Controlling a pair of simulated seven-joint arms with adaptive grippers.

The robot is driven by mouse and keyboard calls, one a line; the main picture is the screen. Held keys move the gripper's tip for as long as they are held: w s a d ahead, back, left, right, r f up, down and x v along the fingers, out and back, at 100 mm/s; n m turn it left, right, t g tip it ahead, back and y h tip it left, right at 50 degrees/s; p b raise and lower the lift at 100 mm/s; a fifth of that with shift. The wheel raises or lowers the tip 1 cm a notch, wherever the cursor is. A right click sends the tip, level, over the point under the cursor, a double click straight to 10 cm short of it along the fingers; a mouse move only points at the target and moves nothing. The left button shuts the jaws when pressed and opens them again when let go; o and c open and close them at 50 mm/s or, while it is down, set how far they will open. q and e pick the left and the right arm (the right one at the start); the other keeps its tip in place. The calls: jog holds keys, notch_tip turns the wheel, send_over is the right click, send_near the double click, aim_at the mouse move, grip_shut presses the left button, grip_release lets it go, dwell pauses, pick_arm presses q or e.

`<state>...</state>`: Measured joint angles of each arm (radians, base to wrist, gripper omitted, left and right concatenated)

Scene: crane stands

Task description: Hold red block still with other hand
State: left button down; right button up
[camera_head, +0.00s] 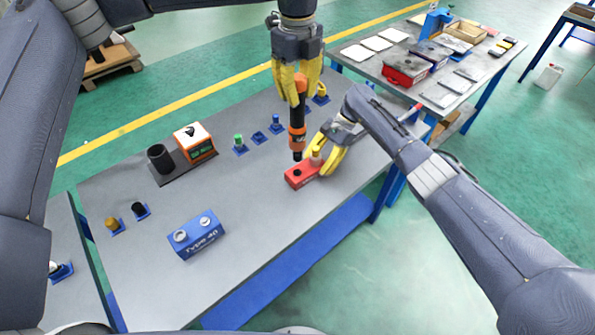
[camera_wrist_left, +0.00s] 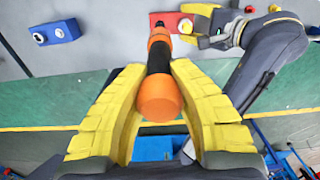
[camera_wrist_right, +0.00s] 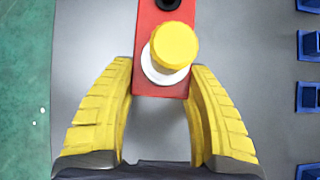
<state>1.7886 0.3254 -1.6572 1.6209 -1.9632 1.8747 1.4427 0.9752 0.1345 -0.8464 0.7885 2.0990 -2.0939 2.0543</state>
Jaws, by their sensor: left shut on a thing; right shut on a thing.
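The red block (camera_head: 294,183) lies on the grey table, with a dark hole near one end. In the right wrist view the red block (camera_wrist_right: 147,22) carries a yellow cylinder (camera_wrist_right: 175,45) with a white collar. My right gripper (camera_head: 324,158) is shut on the red block; its fingers (camera_wrist_right: 161,85) flank the end with the yellow cylinder. My left gripper (camera_head: 298,90) is shut on an orange and black power tool (camera_head: 298,118), held upright. The tool's dark lower end is just above the hole end of the red block; I cannot tell whether they touch.
A blue block (camera_head: 197,236) marked "Type 40" is at the front left. An orange box (camera_head: 195,140) and a dark cup (camera_head: 160,158) stand behind it. Several small blue holders line the back edge. A second table (camera_head: 440,60) with trays is at the back right.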

aim_at(297, 114)
pick_arm(q)
jog(key=shift+f, duration=0.1)
jog(key=shift+m, duration=0.3)
jog(key=shift+f, duration=2.2)
jog(key=shift+f, duration=1.1)
dwell(2.7)
jog(key=shift+r, duration=0.25)
jog(key=shift+r, duration=2.4)
